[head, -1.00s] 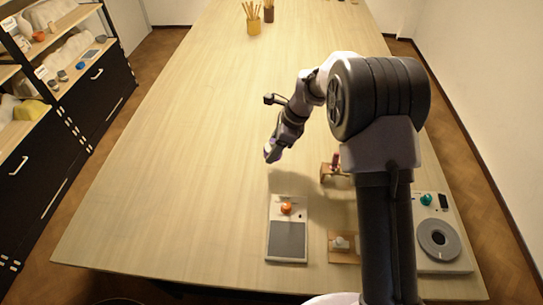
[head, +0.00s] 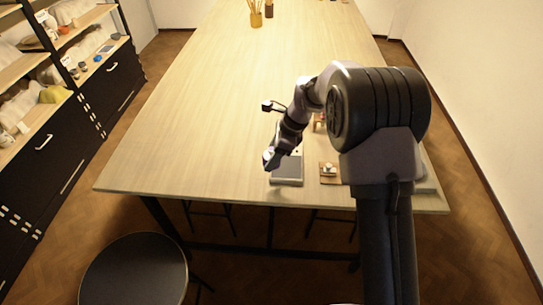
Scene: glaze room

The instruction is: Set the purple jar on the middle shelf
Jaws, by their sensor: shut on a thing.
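My gripper (head: 269,160) hangs over the near part of the wooden table, its fingers small and pointing down. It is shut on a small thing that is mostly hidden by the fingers. A faint purple tint there fits the purple jar, but its shape cannot be made out. The shelf unit stands at the left, far from my gripper. Its stacked boards, including a light wooden shelf (head: 36,116), hold several things. The unit is cut off by the picture's edge, so I cannot tell for sure which board is the middle one.
A grey-topped scale (head: 287,172) and a small wooden board (head: 329,174) lie near the table's (head: 200,110) front edge. A dark round stool (head: 135,272) stands on the floor in front. Pencil pots (head: 256,20) stand far back. Floor between table and shelves is clear.

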